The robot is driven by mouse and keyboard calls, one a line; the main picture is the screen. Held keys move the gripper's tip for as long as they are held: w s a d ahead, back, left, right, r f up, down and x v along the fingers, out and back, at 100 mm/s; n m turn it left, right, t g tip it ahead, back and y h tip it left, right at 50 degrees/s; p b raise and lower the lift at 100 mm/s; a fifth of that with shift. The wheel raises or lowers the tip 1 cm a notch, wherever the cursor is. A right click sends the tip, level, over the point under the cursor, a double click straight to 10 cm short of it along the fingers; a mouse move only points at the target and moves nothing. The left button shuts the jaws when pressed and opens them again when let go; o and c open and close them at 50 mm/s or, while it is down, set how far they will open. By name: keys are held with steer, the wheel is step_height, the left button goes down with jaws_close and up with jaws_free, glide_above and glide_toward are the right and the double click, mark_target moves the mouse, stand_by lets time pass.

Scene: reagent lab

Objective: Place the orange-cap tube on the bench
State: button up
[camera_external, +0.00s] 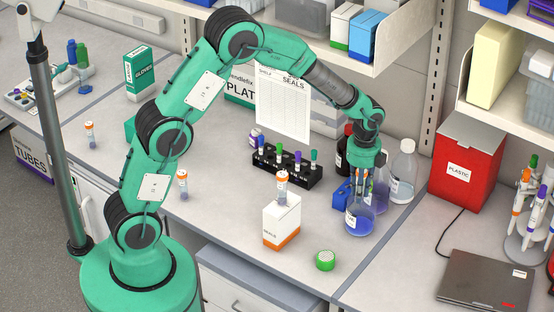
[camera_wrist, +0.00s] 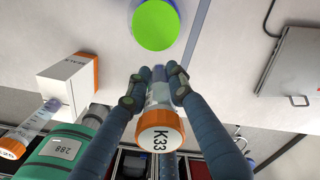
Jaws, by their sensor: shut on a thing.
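My gripper (camera_external: 364,184) is shut on an orange-cap tube (camera_wrist: 160,135) labelled K33. The wrist view shows its cap towards the camera and its clear body between the fingertips (camera_wrist: 158,78). In the external view the gripper points down at the round blue-liquid flask (camera_external: 360,218), and the held tube is hard to make out. I cannot tell how far the tube is above the bench (camera_external: 225,220). Other orange-cap tubes stand on the small white box (camera_external: 281,222), on the bench behind my arm (camera_external: 183,184), and at the far left (camera_external: 91,135).
A green lid (camera_external: 325,260) lies on the front bench. A black rack (camera_external: 287,168) of colored-cap tubes stands behind. Clear bottle (camera_external: 403,170), red plastic bin (camera_external: 466,160), laptop (camera_external: 487,283) and pen stand (camera_external: 530,210) are to the right. Bare bench lies around the lid.

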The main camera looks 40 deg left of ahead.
steer(key=d+f+m, duration=0.1)
steer(key=d+m, duration=0.1)
steer(key=d, duration=0.6)
steer(key=f, duration=1.1)
steer(key=shift+s+a+f+p, duration=0.15)
steer(key=shift+s+a+p, duration=0.05)
steer(key=shift+p, duration=0.15)
steer(key=p, duration=0.2)
glide_above(415, 235)
steer(key=shift+s+f, duration=0.1)
steer(key=shift+f, duration=0.6)
steer(key=shift+f, duration=0.1)
steer(key=shift+f, duration=1.7)
steer(key=shift+f, duration=0.15)
